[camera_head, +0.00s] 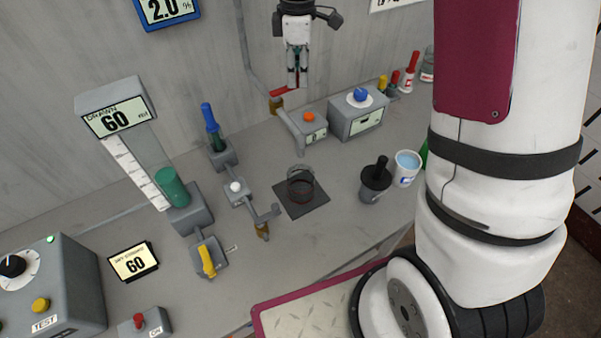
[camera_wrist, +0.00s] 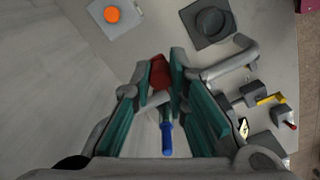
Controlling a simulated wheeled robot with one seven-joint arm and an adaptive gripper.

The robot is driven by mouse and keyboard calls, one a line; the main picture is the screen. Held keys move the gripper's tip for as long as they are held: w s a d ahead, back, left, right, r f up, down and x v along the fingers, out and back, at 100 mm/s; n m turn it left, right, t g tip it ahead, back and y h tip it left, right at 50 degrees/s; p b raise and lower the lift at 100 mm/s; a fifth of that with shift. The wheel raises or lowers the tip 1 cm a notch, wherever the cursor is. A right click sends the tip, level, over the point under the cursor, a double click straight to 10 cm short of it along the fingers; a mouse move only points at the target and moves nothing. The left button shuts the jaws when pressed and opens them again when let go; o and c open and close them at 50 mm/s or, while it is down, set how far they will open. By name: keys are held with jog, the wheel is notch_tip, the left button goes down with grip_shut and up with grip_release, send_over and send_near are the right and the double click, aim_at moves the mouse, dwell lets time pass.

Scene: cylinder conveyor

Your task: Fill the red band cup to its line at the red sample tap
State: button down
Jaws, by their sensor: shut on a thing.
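The red band cup (camera_head: 300,186) is a clear cup with a thin dark red ring, standing upright on a dark square pad (camera_head: 315,207). It also shows from above in the wrist view (camera_wrist: 211,20). Any liquid in it is too hard to make out. The red sample tap has a red handle (camera_head: 284,92) on a wall pipe with a brass fitting, behind the cup. My gripper (camera_head: 296,80) is shut on this red handle, which shows between the fingers in the wrist view (camera_wrist: 160,73). The grey spout (camera_head: 293,132) bends down from the tap toward the cup.
A grey box with an orange button (camera_head: 309,117) stands beside the spout, and a box with a blue knob (camera_head: 360,95) is to its right. A dark pot (camera_head: 375,183) and a white cup of blue liquid (camera_head: 405,168) stand right of the pad. A blue-handled valve (camera_head: 211,120) is left.

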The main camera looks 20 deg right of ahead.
jog(key=shift+s+f, duration=0.2)
jog(key=shift+f, duration=0.1)
jog(key=s+m+p, duration=0.1)
jog(key=m, duration=0.1)
jog(key=s+m+p, duration=0.1)
jog(key=m, duration=0.2)
jog(key=s+m, duration=0.1)
jog(key=m, duration=0.1)
jog(key=shift+s+a+m+p, duration=0.15)
jog(key=shift+s+m+p, duration=0.15)
jog(key=shift+s+p, duration=0.1)
dwell(6.6)
